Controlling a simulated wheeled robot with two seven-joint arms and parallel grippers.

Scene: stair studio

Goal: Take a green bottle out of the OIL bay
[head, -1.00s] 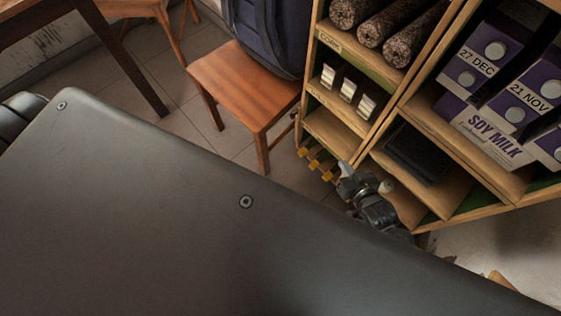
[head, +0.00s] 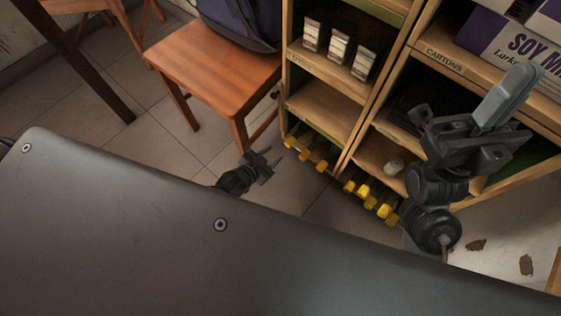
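Several yellow caps (head: 306,149) show at the foot of the left shelf column, and more yellow caps (head: 370,195) show at the foot of the right column. The bottle bodies under them are hidden, so I cannot tell which are green. No OIL label is readable. My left gripper (head: 266,163) is over the floor, left of the nearer yellow caps and apart from them. Its fingers look spread, with nothing between them. My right gripper (head: 507,97) is raised in front of the right column, pointing up and right. I cannot tell whether its fingers are apart.
The wooden shelf unit holds small labelled packs (head: 338,47) and soy milk cartons (head: 515,42) above a CARTONS label (head: 445,61). A small whitish object (head: 393,168) is low in the right column. A wooden chair (head: 212,75) with a dark bag (head: 245,22) stands left.

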